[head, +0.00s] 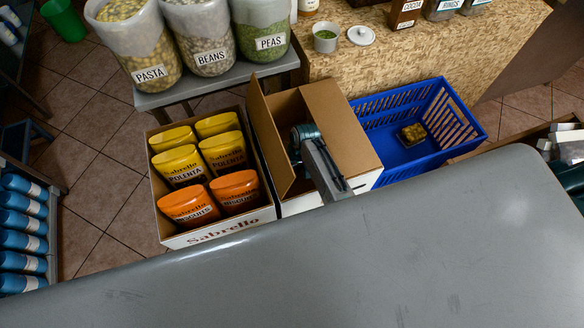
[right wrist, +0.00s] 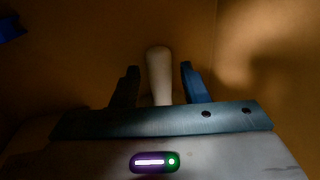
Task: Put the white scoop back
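In the right wrist view a white handle-like piece (right wrist: 158,72), which looks like part of the white scoop, stands between the two fingers of my right gripper (right wrist: 159,85). The fingers are apart, with a gap on each side of it. The rest of the piece is hidden. In the head view my right arm reaches down into an open cardboard box (head: 343,128); its fingertips and the scoop are hidden there. My left gripper is not in view.
Left of the box stands a carton (head: 233,228) of yellow and orange packets. Right of it is a blue crate (head: 455,125) holding a small yellowish pack (head: 412,134). Behind are the pasta (head: 135,45), beans (head: 203,38) and peas (head: 262,30) tubs on a grey bench (head: 187,90).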

